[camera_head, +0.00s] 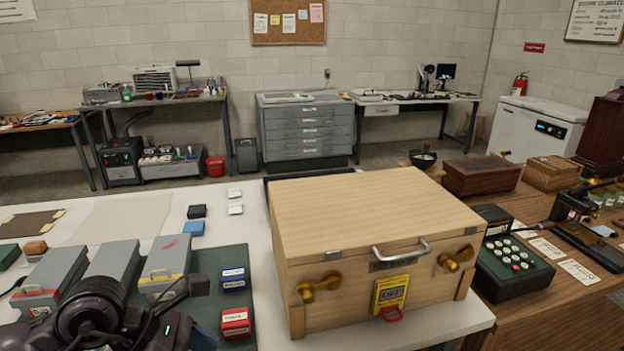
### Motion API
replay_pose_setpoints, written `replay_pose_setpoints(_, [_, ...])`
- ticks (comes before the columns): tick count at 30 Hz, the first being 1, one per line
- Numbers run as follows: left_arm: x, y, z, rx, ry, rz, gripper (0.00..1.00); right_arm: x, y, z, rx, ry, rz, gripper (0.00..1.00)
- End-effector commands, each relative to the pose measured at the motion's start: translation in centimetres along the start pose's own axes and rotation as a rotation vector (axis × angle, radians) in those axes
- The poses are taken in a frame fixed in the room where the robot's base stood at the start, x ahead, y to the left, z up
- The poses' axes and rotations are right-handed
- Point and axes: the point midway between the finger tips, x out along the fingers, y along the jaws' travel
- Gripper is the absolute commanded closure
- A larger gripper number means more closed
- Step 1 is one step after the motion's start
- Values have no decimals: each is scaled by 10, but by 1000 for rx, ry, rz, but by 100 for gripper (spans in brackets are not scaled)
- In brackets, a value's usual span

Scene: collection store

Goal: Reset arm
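My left arm comes in at the bottom left, dark and jointed, over grey boxes on the white table. What seems to be its gripper end (186,289) is small and dark, in front of a grey box (165,262) with a yellow-edged label. I cannot make out whether its fingers are apart or together, and I see nothing held. My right gripper is not clearly in view.
A large closed wooden case (370,205) with brass latches fills the table's middle. Red (236,322) and blue (234,279) labelled boxes stand on a green mat (222,258). A black instrument (574,205) and a keypad-like box (512,265) stand on the right-hand wooden table.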

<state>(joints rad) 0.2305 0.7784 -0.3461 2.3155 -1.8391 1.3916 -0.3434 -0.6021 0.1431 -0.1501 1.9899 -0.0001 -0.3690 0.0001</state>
Motion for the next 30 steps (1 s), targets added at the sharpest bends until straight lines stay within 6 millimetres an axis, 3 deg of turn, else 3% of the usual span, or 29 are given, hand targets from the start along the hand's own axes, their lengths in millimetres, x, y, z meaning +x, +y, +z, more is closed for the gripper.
replay_pose_setpoints(7, [-1,-29,55,-192,-464,-130,24,4,-1,-8,-2,16,-2,62])
replay_pose_setpoints(12, [-24,-34,88,-399,-816,-208,24,2,0,-4,-1,9,-1,62])
replay_pose_setpoints(16, [-50,-26,101,-589,-1074,-250,24,0,0,-2,0,4,0,62])
replay_pose_setpoints(23, [-93,5,88,-987,-1495,-289,24,-3,0,4,1,-8,2,62])
replay_pose_setpoints(30, [-116,42,30,-1477,-1865,-262,24,-2,0,3,1,-7,1,62])
